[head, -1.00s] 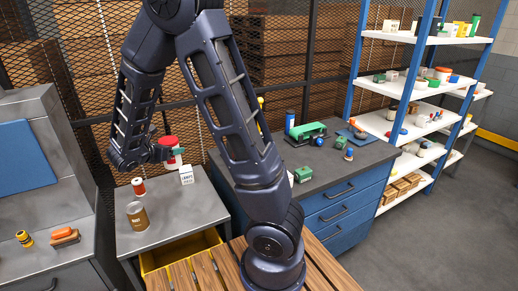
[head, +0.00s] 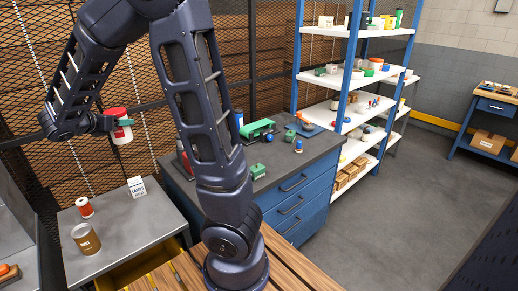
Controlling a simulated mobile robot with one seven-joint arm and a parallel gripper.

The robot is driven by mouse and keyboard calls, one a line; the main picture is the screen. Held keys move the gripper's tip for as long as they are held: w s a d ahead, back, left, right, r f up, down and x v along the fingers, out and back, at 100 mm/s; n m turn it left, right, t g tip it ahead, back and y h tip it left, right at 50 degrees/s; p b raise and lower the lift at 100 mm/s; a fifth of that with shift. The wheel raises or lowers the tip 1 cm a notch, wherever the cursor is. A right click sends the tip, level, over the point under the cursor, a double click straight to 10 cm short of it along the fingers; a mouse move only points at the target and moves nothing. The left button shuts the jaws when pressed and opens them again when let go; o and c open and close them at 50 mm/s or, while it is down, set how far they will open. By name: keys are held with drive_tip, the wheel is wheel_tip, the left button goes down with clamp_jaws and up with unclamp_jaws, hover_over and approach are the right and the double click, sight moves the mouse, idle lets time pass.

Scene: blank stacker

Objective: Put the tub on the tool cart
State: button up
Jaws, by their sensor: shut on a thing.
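A red tub with a white label (head: 123,134) is in my gripper (head: 113,123), at the left in the head view. My gripper is shut on the tub and holds it in the air, above and behind the grey table. The fingers are small and partly hidden at this distance. A blue drawer unit with a dark top (head: 296,203), which looks like the tool cart, stands right of centre. The tub is to the left of it and apart from it. My arm hides part of its top.
The grey table (head: 135,215) holds a brown can (head: 86,240), a small red-and-white container (head: 85,207) and a white carton (head: 137,187). On the dark top are a green machine (head: 258,129), a green box (head: 257,171) and small items. White shelves (head: 345,86) stand behind; floor is open right.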

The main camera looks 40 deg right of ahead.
drive_tip(key=w+d+m+g+h, duration=0.2)
drive_tip(key=d+m+g, duration=0.35)
drive_tip(key=d, duration=2.45)
drive_tip(key=s+d+m+g, duration=0.25)
drive_tip(key=s+d, duration=0.35)
drive_tip(key=d, duration=0.6)
drive_tip(key=s+d+m+g, duration=0.25)
drive_tip(key=s+d, duration=0.35)
drive_tip(key=d, duration=0.6)
drive_tip(key=shift+n, duration=0.45)
drive_tip(key=f, duration=2.5)
drive_tip(key=shift+w+a, duration=0.25)
drive_tip(key=shift+f, duration=0.1)
drive_tip(key=o, duration=0.7)
drive_tip(key=shift+f, duration=0.1)
drive_tip(key=o, duration=0.4)
